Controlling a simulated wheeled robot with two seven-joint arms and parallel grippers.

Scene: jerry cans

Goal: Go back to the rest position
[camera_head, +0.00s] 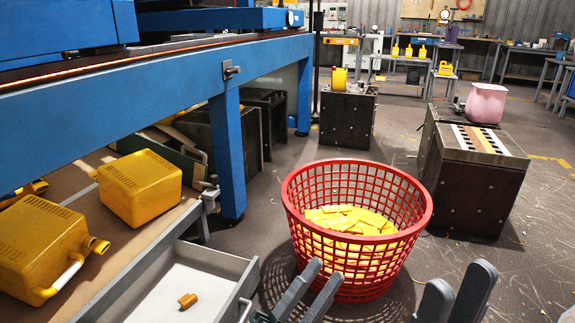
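My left gripper (324,269) is at the bottom centre, in front of the red basket in the picture. Its two grey fingers stand apart with nothing seen between them. My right gripper (460,274) is at the bottom right, to the right of the basket. Its dark fingers are also apart, and nothing shows between them. Both wrists are cut off by the lower edge. Two yellow jerry cans lie at the left: one nearer (40,250), with its neck and pale handle showing, and one further back (140,188).
A red basket (300,215) holding yellow pieces (350,218) stands on the floor. A grey tray (180,285) holds a small orange-brown part (187,300). A blue frame (180,95) crosses the left. Dark boxes (470,190) stand at right. Open floor shows at far right.

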